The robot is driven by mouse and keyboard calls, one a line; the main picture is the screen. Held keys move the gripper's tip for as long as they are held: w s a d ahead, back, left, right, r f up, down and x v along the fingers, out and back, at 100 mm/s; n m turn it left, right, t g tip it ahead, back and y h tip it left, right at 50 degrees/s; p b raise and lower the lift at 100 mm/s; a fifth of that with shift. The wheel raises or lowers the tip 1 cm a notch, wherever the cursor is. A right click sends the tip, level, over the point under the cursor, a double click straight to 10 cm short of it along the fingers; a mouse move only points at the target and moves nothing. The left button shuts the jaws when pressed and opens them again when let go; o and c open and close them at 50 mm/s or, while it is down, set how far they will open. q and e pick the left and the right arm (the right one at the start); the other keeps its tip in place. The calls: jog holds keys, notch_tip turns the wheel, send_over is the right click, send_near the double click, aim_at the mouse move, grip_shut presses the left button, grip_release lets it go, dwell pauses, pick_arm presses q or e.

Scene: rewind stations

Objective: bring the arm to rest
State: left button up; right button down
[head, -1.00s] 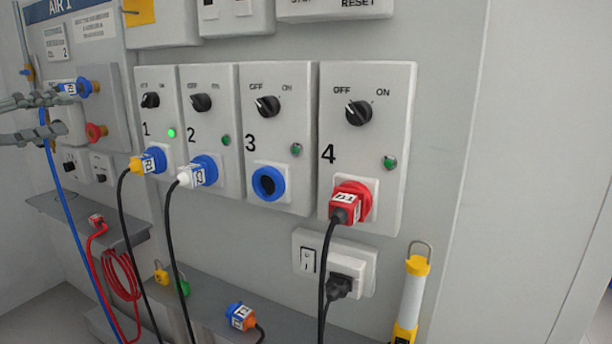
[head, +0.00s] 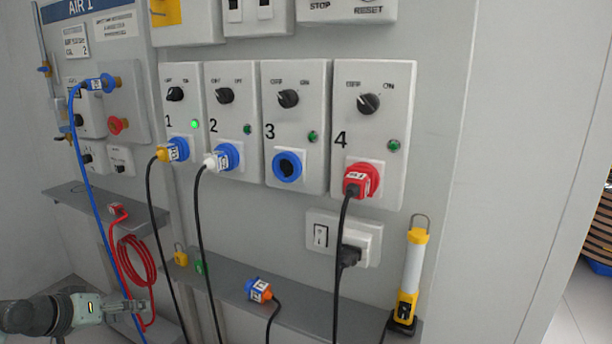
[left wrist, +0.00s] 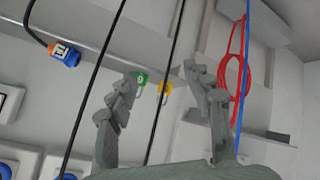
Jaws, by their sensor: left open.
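My left gripper (head: 138,306) is low at the left edge of the head view, its forearm level, in front of the wall below the shelf. In the left wrist view its two grey fingers (left wrist: 163,85) stand wide apart with nothing held between them. The red coiled hose (head: 136,262) hangs close by it in the head view. In the left wrist view the green padlock (left wrist: 141,80) and yellow padlock (left wrist: 165,90) show beyond the fingers, and the picture looks upside down. My right gripper is in neither view.
Four switch boxes with cables stand on the wall; socket 3 (head: 288,167) is empty. A blue hose (head: 85,150) runs down at the left.

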pick_arm(q)
jog(key=s+d+f+m+g+y, duration=0.1)
jog(key=s+d+f, duration=0.3)
jog(key=s+f, duration=0.4)
jog(key=s+d+f+m+g+y, duration=0.1)
jog(key=s+d+f+m+g, duration=0.1)
jog(key=s+d+f, duration=0.3)
jog(key=s+d+f+m+g+y, duration=0.1)
jog(key=s+d+f+m+g, duration=0.1)
jog(key=s+f, duration=1)
jog(key=d+g, duration=0.1)
jog(key=d, duration=0.1)
jog(key=shift+s+d+f+y, duration=0.25)
jog(key=shift+d+f+y, duration=0.05)
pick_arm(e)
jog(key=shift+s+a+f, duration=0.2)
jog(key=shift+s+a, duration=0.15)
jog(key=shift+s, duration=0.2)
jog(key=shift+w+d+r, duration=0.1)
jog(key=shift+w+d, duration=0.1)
